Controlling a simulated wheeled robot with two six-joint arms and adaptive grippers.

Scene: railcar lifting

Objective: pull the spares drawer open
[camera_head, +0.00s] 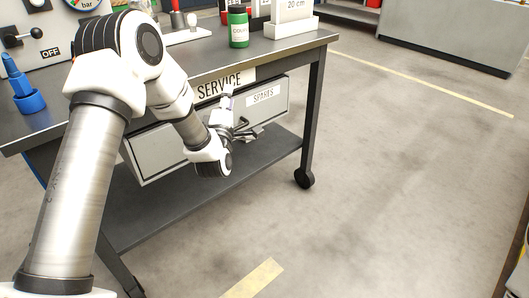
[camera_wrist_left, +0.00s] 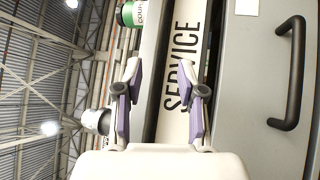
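The spares drawer (camera_head: 155,155) is a grey front under the bench top with a white SPARES label (camera_head: 263,95) at its right end; it looks shut. Its black bar handle (camera_wrist_left: 294,75) shows at the right of the left wrist view. In the head view my wrist and gripper cover much of the drawer's middle. My left gripper (camera_head: 236,117) is in front of the drawer; it also shows in the left wrist view (camera_wrist_left: 162,95), with purple-padded fingers apart and nothing between them. The handle is to the side of the fingers, not between them. My right gripper is not in view.
The SERVICE sign (camera_head: 219,85) is on the bench edge above the drawer. On the bench (camera_head: 300,45) stand a green-labelled bottle (camera_head: 238,28), a blue part (camera_head: 22,85) and a white 20 cm block (camera_head: 291,16). A lower shelf (camera_head: 200,190) is under the drawer. The floor right of the bench is clear.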

